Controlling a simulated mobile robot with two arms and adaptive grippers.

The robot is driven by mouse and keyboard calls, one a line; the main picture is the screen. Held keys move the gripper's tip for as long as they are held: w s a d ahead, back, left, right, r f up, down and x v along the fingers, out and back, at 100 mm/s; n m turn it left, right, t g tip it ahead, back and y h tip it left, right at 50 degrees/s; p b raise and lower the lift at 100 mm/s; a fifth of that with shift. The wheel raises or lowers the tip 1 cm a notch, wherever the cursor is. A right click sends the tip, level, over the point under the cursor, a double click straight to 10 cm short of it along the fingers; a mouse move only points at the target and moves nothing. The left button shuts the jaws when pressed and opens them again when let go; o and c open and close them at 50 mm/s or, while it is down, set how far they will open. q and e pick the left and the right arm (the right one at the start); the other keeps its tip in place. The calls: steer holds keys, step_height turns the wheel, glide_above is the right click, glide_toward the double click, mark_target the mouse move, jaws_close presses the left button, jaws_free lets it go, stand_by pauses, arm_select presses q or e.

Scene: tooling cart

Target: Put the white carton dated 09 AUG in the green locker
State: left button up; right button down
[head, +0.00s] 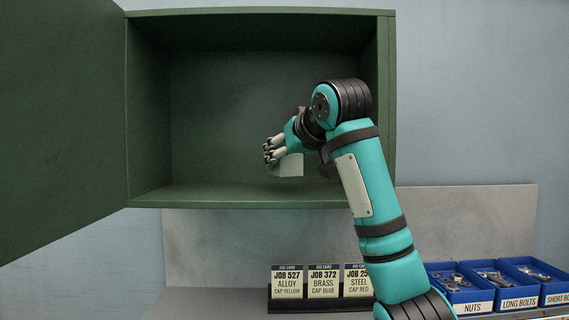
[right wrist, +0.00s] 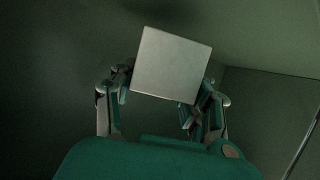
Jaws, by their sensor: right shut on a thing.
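The green locker (head: 260,194) hangs on the wall with its door (head: 60,110) swung open to the left. My right gripper (head: 276,155) is inside the locker opening, shut on a white carton (head: 287,166). The carton is held above the locker floor, and part of it is hidden by the fingers. In the right wrist view the carton (right wrist: 171,65) sits slightly tilted between the two fingers, showing a plain pale face. No date is readable on it. My left gripper is not in view.
The locker holds nothing else that I can see. Below it stand several job cards (head: 323,281) in a dark holder. Blue bins of hardware, such as the nuts bin (head: 461,296), are at the lower right.

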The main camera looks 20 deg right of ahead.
mark_target(284, 173)
step_height(284, 173, down, 3)
steer(key=shift+a+r+p, duration=0.1)
steer(key=shift+a+p, duration=0.05)
steer(key=shift+p, duration=0.25)
steer(key=shift+f, duration=0.3)
steer(key=shift+f, duration=0.15)
steer(key=c, duration=0.6)
jaws_free()
